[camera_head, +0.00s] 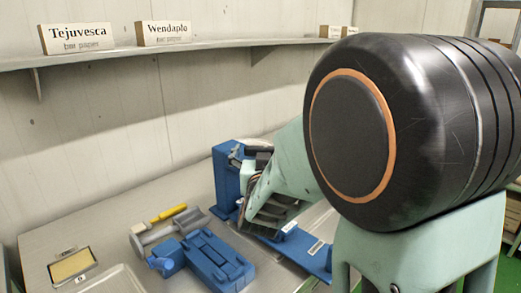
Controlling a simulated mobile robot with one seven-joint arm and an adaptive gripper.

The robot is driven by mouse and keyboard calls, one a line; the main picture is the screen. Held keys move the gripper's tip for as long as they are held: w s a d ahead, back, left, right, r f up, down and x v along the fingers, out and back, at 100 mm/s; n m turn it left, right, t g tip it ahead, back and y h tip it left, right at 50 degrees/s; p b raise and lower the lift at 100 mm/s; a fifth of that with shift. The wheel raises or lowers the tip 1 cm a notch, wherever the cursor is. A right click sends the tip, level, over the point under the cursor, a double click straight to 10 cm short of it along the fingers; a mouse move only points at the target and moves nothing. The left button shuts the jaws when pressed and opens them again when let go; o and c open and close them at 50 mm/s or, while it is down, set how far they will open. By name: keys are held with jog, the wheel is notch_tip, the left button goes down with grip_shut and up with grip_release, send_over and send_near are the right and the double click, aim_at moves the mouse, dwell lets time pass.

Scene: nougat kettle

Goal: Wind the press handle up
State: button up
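A blue upright frame (226,183), which looks like the press, stands at the back of the metal table with a blue base part (312,256) extending right and forward. My arm covers most of it, and I cannot make out its handle for certain. My gripper is largely hidden by my own arm; the dark parts (262,158) at the top of the blue frame may belong to it or to the press. I cannot see its fingertips, or whether it touches the handle.
A blue device (215,262) with a grey roller part (158,246) stands left of the press. A yellow-handled tool (170,213) lies behind it. A small framed tray (73,266) is at left. A wall shelf (190,47) carries signs reading Tejuvesca (76,38) and Wendaplo (164,32).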

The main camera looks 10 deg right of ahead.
jog(key=c, duration=0.9)
jog(key=shift+c, duration=0.2)
